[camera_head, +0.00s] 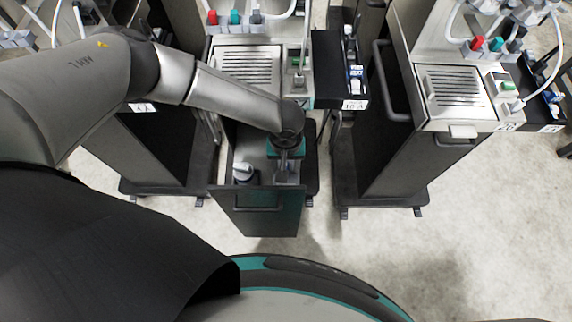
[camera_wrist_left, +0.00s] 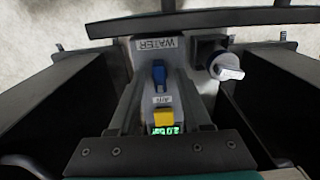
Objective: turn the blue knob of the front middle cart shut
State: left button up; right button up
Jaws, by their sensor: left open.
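The front middle cart (camera_head: 236,205) has its front section pulled out, with a dark front panel. In the left wrist view the blue knob (camera_wrist_left: 159,76) sits on a grey block near an upside-down "WATER" label (camera_wrist_left: 157,43). A yellow knob (camera_wrist_left: 163,115) and a lit green display (camera_wrist_left: 166,130) sit beside it. My left gripper (camera_head: 284,170) points down into the pulled-out section. In the left wrist view its open fingers (camera_wrist_left: 159,84) appear on either side of the block; contact cannot be told. In the head view my arm and gripper hide the blue knob. My right gripper is not in view.
A white-handled valve (camera_wrist_left: 228,70) stands beside the grey block; it also shows in the head view (camera_head: 243,172). Another cart (camera_head: 400,165) stands to the right, and a dark cart (camera_head: 150,150) to the left. Open floor (camera_head: 440,250) lies at the lower right.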

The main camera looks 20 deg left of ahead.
pick_arm(q)
grip_shut()
dwell(0.3)
dwell(0.3)
